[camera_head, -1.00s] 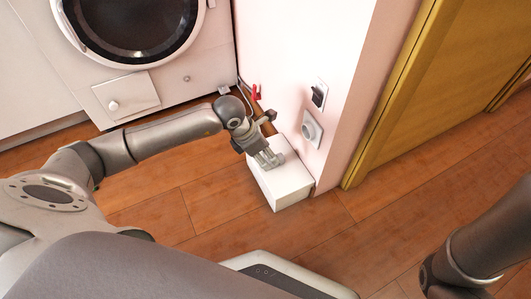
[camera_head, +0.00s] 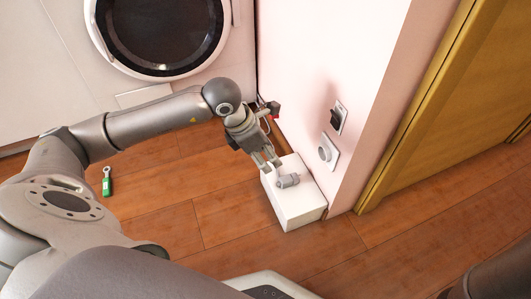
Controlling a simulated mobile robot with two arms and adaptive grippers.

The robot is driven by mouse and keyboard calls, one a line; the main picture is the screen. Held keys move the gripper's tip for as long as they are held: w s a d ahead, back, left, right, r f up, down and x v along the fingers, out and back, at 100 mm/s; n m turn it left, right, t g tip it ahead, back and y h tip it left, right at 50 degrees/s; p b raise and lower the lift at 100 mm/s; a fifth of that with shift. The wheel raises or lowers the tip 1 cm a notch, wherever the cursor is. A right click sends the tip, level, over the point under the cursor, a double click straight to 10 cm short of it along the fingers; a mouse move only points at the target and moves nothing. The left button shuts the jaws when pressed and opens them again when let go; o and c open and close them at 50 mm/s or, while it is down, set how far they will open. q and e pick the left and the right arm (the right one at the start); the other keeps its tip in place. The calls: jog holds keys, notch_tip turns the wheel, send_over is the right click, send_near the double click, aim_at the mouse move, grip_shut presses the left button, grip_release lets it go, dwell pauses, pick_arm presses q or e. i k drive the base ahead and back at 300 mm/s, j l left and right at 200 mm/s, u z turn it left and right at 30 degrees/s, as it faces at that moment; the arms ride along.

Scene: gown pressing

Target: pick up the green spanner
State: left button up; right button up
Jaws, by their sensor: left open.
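The green spanner (camera_head: 107,182) lies on the wooden floor at the left, beyond my left arm's shoulder; it is small, with a green lower end and a pale upper end. My left gripper (camera_head: 270,164) is open over the back edge of a white box, far to the right of the spanner. A small grey cylindrical object (camera_head: 288,181) lies on the box just in front of the fingertips; I cannot tell whether they touch it. Only a dark part of my right arm shows at the lower right, and its gripper is out of view.
The white box (camera_head: 297,212) stands on the floor against the pink wall (camera_head: 335,60), which has a switch and socket. A white machine with a round dark door (camera_head: 165,30) stands at the back left. A yellow door (camera_head: 445,110) is at the right. Floor between spanner and box is clear.

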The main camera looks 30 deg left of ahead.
aim_at(107, 181)
jog(key=u, duration=1.4)
